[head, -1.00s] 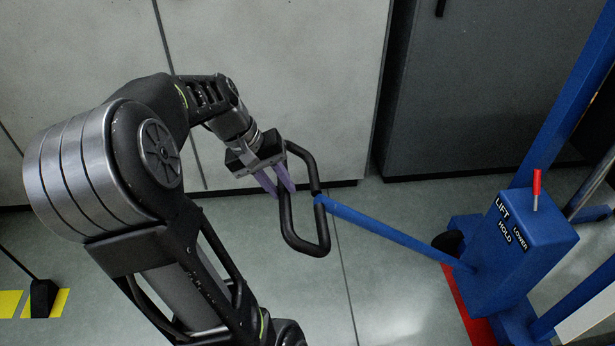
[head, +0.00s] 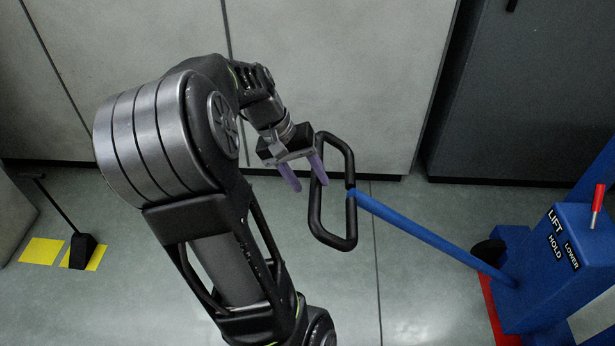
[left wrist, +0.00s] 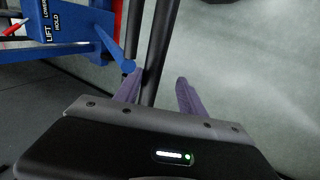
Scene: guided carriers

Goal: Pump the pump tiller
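The pump tiller is a blue bar (head: 425,233) that slopes up and left from a blue pump box (head: 548,268). It ends in a black loop handle (head: 315,208). My left gripper (head: 303,180), with two purple fingers, is at the left side of the loop. One finger overlaps the loop's left bar in the head view. In the left wrist view, a black handle bar (left wrist: 158,50) runs between the fingers (left wrist: 158,95), close to the left one. A gap shows between the bar and the right finger, so the gripper is open. My right gripper is out of view.
A red-tipped lever (head: 597,205) stands on the pump box, beside LIFT, HOLD and LOWER labels. A pale cabinet (head: 330,70) and a dark cabinet (head: 530,100) stand behind. Yellow floor markings (head: 40,251) with a black pedal-like object lie left. The floor around the handle is clear.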

